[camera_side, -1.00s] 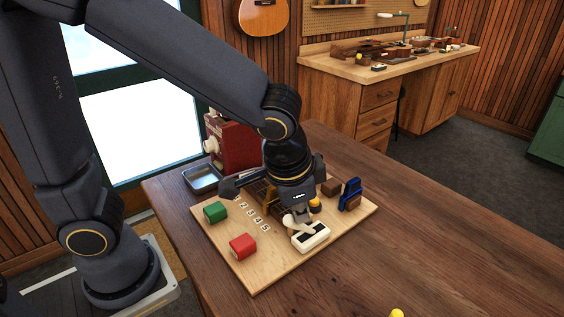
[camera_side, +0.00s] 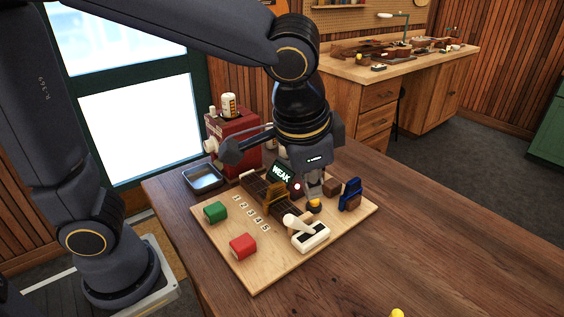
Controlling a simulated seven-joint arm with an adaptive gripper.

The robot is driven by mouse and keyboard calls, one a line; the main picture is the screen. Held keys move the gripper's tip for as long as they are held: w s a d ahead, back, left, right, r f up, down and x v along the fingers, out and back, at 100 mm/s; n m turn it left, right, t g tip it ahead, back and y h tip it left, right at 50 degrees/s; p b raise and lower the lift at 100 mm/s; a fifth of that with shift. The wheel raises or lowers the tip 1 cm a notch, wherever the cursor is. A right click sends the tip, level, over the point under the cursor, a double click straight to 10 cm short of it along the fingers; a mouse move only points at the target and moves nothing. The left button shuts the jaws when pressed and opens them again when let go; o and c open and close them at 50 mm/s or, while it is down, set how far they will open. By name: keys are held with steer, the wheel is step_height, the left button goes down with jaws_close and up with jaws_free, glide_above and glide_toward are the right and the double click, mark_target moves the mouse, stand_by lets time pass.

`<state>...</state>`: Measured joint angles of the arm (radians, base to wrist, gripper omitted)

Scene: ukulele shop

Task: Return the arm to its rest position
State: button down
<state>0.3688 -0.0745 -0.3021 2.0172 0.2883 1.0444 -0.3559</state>
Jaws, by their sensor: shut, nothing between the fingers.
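My gripper (camera_side: 313,194) points down over the right part of a light wooden board (camera_side: 262,278) on the table. Its fingers are shut with nothing between them. The fingertips are close to a small yellow-and-dark knob (camera_side: 314,206); I cannot tell whether they touch it. A white lever block (camera_side: 309,236) stands in front, its pale handle tilted to the left. A dark fretted neck piece (camera_side: 258,187) with a brown clamp lies behind, and a small screen (camera_side: 283,173) reads "WEAK".
A green block (camera_side: 215,212), a red block (camera_side: 243,246) and a blue clamp (camera_side: 350,194) are on the board. A metal tray (camera_side: 202,177) and a red machine (camera_side: 234,135) stand behind. The table's right side (camera_side: 430,250) is mostly clear, with a yellow knob (camera_side: 397,313) at the front.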

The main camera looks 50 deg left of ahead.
steer(key=s+a+r+n+t, duration=0.1)
steer(key=s+a+r+n, duration=0.15)
steer(key=a, duration=0.35)
steer(key=s+a+r+n, duration=0.2)
steer(key=a+r, duration=0.1)
steer(key=a, duration=0.3)
steer(key=s+a+f+t+h, duration=0.1)
steer(key=s+a+f, duration=0.3)
steer(key=f, duration=0.1)
steer(key=shift+s, duration=0.2)
